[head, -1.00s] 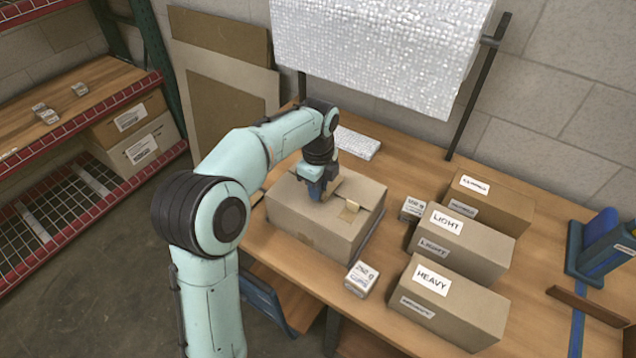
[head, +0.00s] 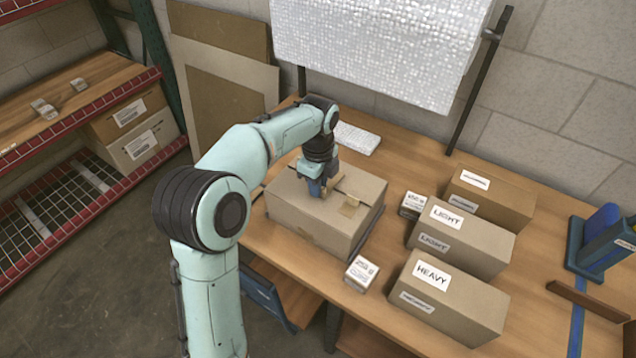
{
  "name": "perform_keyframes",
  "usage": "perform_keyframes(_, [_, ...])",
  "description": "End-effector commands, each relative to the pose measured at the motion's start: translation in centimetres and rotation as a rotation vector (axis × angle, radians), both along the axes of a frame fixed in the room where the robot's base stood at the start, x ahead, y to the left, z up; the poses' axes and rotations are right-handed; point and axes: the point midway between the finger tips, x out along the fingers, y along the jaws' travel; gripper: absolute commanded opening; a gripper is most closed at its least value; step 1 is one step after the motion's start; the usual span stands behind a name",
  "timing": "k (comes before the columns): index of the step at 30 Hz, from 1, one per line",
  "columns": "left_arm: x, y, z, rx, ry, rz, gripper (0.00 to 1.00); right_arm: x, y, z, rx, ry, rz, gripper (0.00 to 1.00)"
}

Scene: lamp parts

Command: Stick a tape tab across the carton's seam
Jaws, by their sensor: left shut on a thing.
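The closed brown carton (head: 306,213) sits on the workbench, with its seam running across the top. A small tan tape tab (head: 349,206) lies on the top near the right edge. My left gripper (head: 317,191) points down at the middle of the carton's top, close to the seam. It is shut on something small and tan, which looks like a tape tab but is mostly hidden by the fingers. I cannot tell whether that piece touches the carton. My right gripper is not in view.
Boxes labelled LIGHT (head: 462,241) and HEAVY (head: 448,302) stand right of the carton. Small white-labelled boxes (head: 361,273) stand between. A bubble-wrap roll (head: 385,45) hangs behind. A blue tool (head: 600,243) is at the far right. The bench's front edge is close to the carton.

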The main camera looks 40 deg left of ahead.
Motion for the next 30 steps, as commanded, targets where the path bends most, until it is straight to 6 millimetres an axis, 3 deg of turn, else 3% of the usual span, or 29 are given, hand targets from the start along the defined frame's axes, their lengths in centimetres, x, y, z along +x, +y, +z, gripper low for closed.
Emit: perform_keyframes(30, [-0.04,-0.02,-1.07,0.0,0.003,0.0,0.0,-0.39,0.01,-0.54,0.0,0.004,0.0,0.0])
